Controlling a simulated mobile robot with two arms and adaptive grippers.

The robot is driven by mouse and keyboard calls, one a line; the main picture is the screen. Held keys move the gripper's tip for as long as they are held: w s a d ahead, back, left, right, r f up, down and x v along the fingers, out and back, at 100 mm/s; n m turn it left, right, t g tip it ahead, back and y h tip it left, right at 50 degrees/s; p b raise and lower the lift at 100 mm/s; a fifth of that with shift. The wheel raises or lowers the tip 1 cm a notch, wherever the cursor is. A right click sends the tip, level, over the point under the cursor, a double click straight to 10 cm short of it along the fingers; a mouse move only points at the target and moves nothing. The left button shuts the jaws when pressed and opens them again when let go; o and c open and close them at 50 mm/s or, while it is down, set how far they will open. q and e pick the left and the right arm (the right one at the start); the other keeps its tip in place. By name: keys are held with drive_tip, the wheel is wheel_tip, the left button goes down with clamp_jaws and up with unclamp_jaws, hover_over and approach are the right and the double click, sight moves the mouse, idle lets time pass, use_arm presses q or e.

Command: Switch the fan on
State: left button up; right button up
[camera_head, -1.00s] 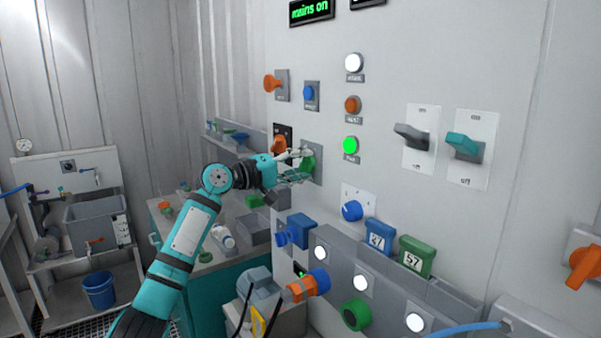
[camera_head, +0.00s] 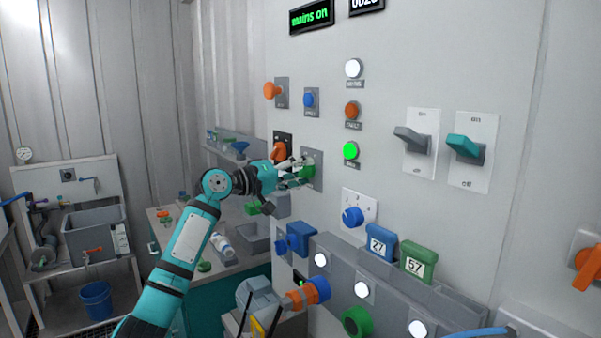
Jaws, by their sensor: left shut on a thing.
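A green knob (camera_head: 309,170) sits on a grey plate on the light panel wall. My left gripper (camera_head: 299,174) reaches it from the left and is shut on it. The fingers hide part of the knob, and I cannot read its label. Above it, to the right, a green lamp (camera_head: 351,151) is bright. A display (camera_head: 312,16) at the top reads "mains on". I see no fan that I can make out. My right gripper is not in view.
A grey lever (camera_head: 412,138) and a teal lever (camera_head: 464,148) are to the right. Below are a blue dial (camera_head: 352,216), numbered blocks and a console with lamps.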

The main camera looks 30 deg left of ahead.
use_arm(q)
drive_tip(key=o, duration=1.2)
drive_tip(key=v, duration=1.2)
